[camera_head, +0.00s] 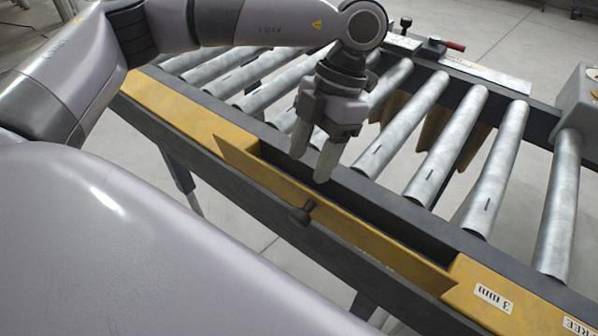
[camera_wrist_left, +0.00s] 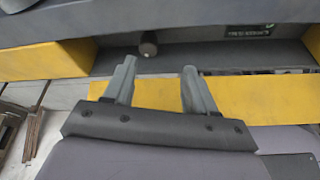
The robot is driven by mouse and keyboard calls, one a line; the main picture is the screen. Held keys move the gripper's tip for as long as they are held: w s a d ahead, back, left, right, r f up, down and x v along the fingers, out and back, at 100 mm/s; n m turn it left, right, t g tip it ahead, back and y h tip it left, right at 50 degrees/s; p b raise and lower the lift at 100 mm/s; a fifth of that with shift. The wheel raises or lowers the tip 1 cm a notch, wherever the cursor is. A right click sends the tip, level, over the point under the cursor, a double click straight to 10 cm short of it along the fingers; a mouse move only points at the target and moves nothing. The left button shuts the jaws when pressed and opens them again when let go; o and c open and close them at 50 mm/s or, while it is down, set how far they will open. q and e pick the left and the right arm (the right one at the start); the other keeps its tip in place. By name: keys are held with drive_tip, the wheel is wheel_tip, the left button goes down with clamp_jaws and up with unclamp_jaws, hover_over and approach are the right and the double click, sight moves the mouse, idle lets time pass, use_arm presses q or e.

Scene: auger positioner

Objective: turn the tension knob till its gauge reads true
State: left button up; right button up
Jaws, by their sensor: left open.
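A small round grey knob (camera_wrist_left: 148,44) shows in the left wrist view, in a dark recess (camera_wrist_left: 200,58) of the conveyor's side rail. A dark knob (camera_head: 302,213) on a yellow panel shows in the head view; I cannot tell whether it is the same one. My left gripper (camera_head: 312,152) is open and empty, pointing down over the recess behind the yellow panel. In the wrist view its fingertips (camera_wrist_left: 159,68) stand apart, short of the grey knob, which lies roughly between them. No gauge reading can be made out. My right gripper is not in view.
The yellow panel (camera_head: 370,240) slants along the near rail, in front of the dark recess. Metal rollers (camera_head: 430,150) lie behind it. A "3 mm" label (camera_head: 492,297) is on the rail. A small dark label (camera_wrist_left: 249,31) near the grey knob is unreadable. A red-handled clamp (camera_head: 445,45) stands beyond.

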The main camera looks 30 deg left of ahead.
use_arm(q)
drive_tip(key=shift+y, duration=0.3)
drive_tip(key=x, duration=0.3)
drive_tip(key=a+p+x, duration=0.1)
drive_tip(key=x, duration=0.3)
drive_tip(key=shift+w+a+f, duration=0.1)
drive_tip(key=shift+a+f, duration=0.05)
drive_tip(key=shift+a, duration=0.05)
drive_tip(key=c, duration=1)
